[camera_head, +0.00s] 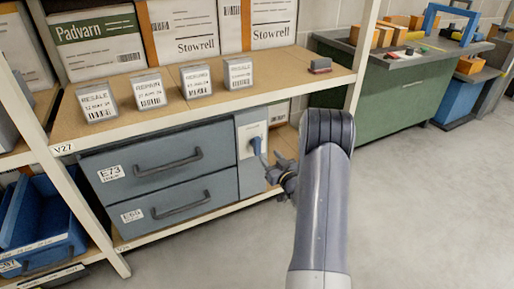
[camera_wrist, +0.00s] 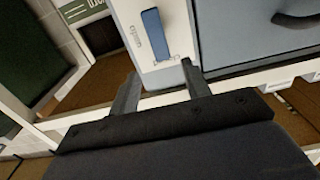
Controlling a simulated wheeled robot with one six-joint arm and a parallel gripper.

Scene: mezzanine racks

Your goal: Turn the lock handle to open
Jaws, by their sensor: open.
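The lock handle is a blue lever (camera_head: 256,144) on the pale lock plate (camera_head: 246,130) at the right end of the grey drawer unit. In the wrist view the blue handle (camera_wrist: 154,34) lies lengthwise on the pale plate (camera_wrist: 135,12), just beyond my fingertips. My gripper (camera_head: 272,164) is right beside the handle in the head view. In the wrist view my gripper (camera_wrist: 160,72) is open, its two fingers apart with nothing between them. I cannot tell whether a finger touches the handle or plate.
The drawer unit has two drawers with dark handles (camera_head: 175,162). The shelf board (camera_head: 215,92) above carries several labelled blocks. A white rack post (camera_head: 362,55) stands close to my arm. A green workbench (camera_head: 405,95) is at the right, with clear floor before it.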

